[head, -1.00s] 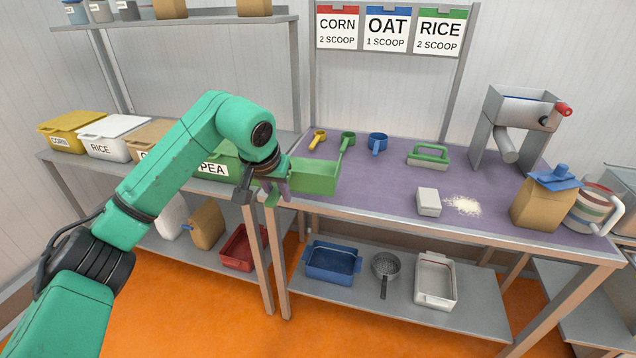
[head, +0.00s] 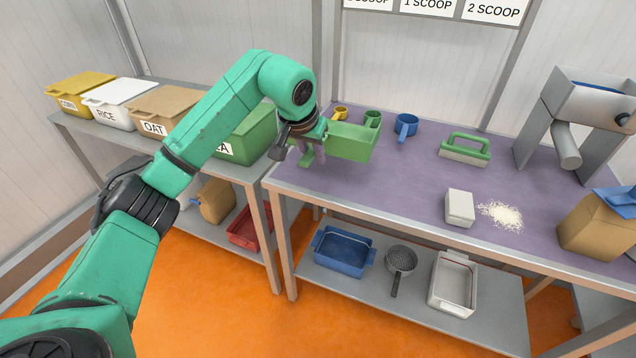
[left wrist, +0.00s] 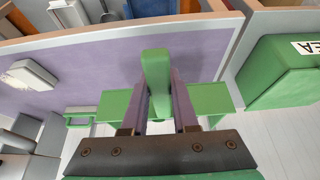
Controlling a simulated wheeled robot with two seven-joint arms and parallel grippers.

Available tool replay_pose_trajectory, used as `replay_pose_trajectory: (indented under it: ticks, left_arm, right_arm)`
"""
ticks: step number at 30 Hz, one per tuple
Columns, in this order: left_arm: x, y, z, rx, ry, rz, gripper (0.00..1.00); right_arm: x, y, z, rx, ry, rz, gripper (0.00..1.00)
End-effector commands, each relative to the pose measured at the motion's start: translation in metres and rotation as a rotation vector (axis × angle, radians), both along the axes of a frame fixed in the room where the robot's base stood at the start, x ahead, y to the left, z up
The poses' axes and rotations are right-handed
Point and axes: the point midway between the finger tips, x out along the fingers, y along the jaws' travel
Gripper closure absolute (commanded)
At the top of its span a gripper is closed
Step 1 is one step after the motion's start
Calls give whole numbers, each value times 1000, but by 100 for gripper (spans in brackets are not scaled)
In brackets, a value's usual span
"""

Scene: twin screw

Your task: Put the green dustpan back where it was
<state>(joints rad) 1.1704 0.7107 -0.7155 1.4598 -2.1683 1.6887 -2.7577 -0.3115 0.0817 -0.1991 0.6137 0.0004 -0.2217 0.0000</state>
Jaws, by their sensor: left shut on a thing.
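The green dustpan (head: 352,142) is in my left gripper (head: 309,150), over the left end of the purple-topped table (head: 400,185). In the left wrist view my left gripper (left wrist: 158,100) is shut with its fingers on either side of the green handle (left wrist: 156,72). The pan body (left wrist: 208,100) shows behind the fingers. The dustpan looks held above the table top; the exact gap is unclear. My right gripper is not in view.
Yellow (head: 341,113), green (head: 372,119) and blue (head: 405,126) scoops stand behind the dustpan. Labelled bins, including a green one (head: 252,133), line the left shelf.

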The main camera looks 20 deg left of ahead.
Motion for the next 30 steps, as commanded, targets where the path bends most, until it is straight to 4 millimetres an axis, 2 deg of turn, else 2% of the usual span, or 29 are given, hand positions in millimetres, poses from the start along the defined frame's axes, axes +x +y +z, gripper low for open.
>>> replay_pose_trajectory:
  ticks: [1, 3, 9, 13, 23, 24, 26, 27, 30]
  left_arm:
    - [-1, 0, -18, -1, 6, 0, 100]
    - [-1, 0, -39, -1, 5, 0, 100]
    - [0, 0, -75, -1, 2, 0, 100]
    - [0, 0, -100, -1, 3, 0, 100]
    - [1, 0, -108, 1, -2, 0, 100]
    - [1, 0, -109, 1, -1, 0, 69]
    - [1, 0, -108, 0, -1, 0, 46]
    - [1, 0, -108, 0, -1, 0, 43]
    - [1, 0, -108, 0, -1, 0, 43]
  right_arm:
    - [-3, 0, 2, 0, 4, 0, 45]
    - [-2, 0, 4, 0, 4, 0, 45]
    - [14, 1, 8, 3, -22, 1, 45]
    - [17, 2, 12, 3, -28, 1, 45]
    - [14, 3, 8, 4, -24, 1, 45]
    - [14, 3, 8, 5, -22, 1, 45]
    - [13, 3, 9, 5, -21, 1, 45]
    - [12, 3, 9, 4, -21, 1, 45]
    - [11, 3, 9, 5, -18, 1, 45]
